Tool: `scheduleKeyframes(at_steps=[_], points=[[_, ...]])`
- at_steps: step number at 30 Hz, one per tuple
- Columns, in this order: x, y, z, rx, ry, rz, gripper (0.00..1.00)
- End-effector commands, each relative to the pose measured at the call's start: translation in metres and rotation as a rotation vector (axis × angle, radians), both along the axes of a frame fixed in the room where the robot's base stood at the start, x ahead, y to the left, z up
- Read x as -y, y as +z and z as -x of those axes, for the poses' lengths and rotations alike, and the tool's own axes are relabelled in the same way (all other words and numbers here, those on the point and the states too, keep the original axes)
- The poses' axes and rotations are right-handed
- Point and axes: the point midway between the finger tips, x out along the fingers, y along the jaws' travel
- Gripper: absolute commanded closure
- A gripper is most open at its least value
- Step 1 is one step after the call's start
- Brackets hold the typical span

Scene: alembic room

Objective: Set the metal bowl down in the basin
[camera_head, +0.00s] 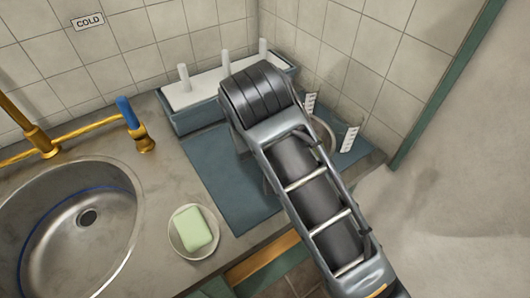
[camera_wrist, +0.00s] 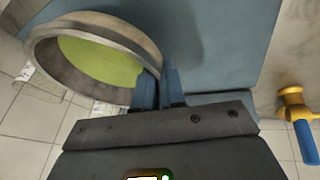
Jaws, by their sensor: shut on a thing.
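The metal bowl (camera_wrist: 58,72) shows large in the wrist view, with a thick grey-brown rim and a green-yellow inside. My gripper (camera_wrist: 160,88) is shut on its rim at the right side. In the head view my arm hides most of the bowl; only a bit of its rim (camera_head: 327,132) shows beside the arm, over the blue mat. I cannot tell whether the bowl touches the mat. The basin (camera_head: 110,250) is a round steel sink at the left of the head view, with a drain and a blue line around its inside.
A green soap bar (camera_head: 195,228) lies on a round dish between the basin and the blue mat (camera_head: 215,170). A brass tap with a blue handle (camera_head: 127,112) stands behind the basin. A rack with white pegs (camera_head: 195,90) and white marked cards (camera_head: 349,138) stand near the wall.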

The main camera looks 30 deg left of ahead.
Motion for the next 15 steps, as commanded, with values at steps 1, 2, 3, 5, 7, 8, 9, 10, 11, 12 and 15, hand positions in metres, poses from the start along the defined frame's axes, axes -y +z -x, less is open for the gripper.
scheduleKeyframes(at_steps=[1,2,3,5,7,8,9,10,11,12,15], points=[[0.001,-0.007,0.0,0.0,-0.001,0.002,1.0],[0.001,-0.011,0.0,0.0,-0.001,0.002,1.0],[0.001,-0.015,0.0,-0.001,0.0,0.001,1.0],[0.0,-0.02,0.0,0.0,0.0,0.0,1.0],[0.0,-0.022,0.0,0.001,0.0,0.0,1.0],[0.0,-0.022,0.0,0.001,0.0,0.0,1.0],[0.0,-0.022,0.0,0.001,0.0,0.0,1.0],[0.0,-0.022,0.0,0.001,0.0,0.0,1.0],[0.0,-0.022,0.0,0.002,0.001,0.0,1.0],[0.0,-0.022,0.0,0.001,0.0,0.0,1.0],[0.0,-0.022,0.0,0.0,0.0,0.0,0.81]])
